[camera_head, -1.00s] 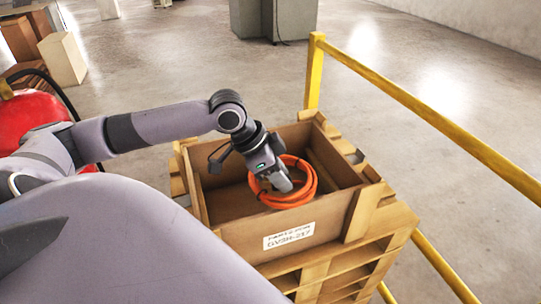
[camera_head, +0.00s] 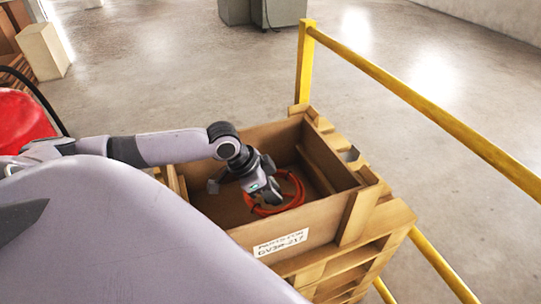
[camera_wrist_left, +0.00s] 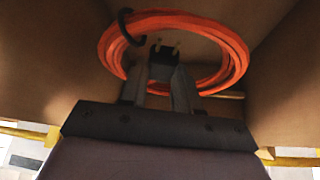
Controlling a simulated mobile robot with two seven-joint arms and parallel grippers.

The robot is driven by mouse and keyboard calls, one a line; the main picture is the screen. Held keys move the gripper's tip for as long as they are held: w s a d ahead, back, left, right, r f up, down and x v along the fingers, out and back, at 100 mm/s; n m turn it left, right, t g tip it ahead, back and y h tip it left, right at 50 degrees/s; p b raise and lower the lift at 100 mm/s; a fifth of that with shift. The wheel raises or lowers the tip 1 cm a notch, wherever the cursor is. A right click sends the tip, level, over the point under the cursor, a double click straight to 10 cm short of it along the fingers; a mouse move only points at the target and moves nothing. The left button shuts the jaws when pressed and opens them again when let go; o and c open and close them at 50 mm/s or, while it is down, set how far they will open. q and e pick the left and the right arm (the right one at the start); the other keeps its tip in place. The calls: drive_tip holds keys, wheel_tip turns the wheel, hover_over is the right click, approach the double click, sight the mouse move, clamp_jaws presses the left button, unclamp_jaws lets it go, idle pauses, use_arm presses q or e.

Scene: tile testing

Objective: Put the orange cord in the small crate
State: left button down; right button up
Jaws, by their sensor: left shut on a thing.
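The orange cord (camera_head: 298,190) is a coiled loop inside the open wooden crate (camera_head: 335,222), below its rim. My left gripper (camera_head: 270,197) reaches down into the crate and is shut on the cord. The left wrist view shows the coil (camera_wrist_left: 235,50) around the fingertips (camera_wrist_left: 160,78), with a black plug (camera_wrist_left: 160,60) with two metal prongs between them. The fingers hide part of the cord. I cannot tell whether the coil touches the crate floor. My right gripper is not in view.
The crate, with a white label (camera_head: 281,243), stands on wooden pallets (camera_head: 355,268). A yellow railing (camera_head: 420,105) runs close along its far right side. A red rounded object (camera_head: 22,120) and cardboard boxes (camera_head: 43,50) are at left.

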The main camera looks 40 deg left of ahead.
sight(247, 197)
use_arm(q)
wheel_tip(247, 197, down, 10)
drive_tip(key=shift+r+b, duration=0.15)
drive_tip(key=shift+b, duration=0.15)
drive_tip(key=c, duration=0.8)
unclamp_jaws()
drive_tip(key=shift+f, duration=0.2)
drive_tip(key=shift+r, duration=0.1)
drive_tip(key=shift+r, duration=0.25)
drive_tip(key=p+v, duration=0.1)
drive_tip(key=v, duration=1)
drive_tip(key=shift+s+a+r, duration=0.15)
drive_tip(key=shift+s+r, duration=0.05)
drive_tip(key=shift+r, duration=0.1)
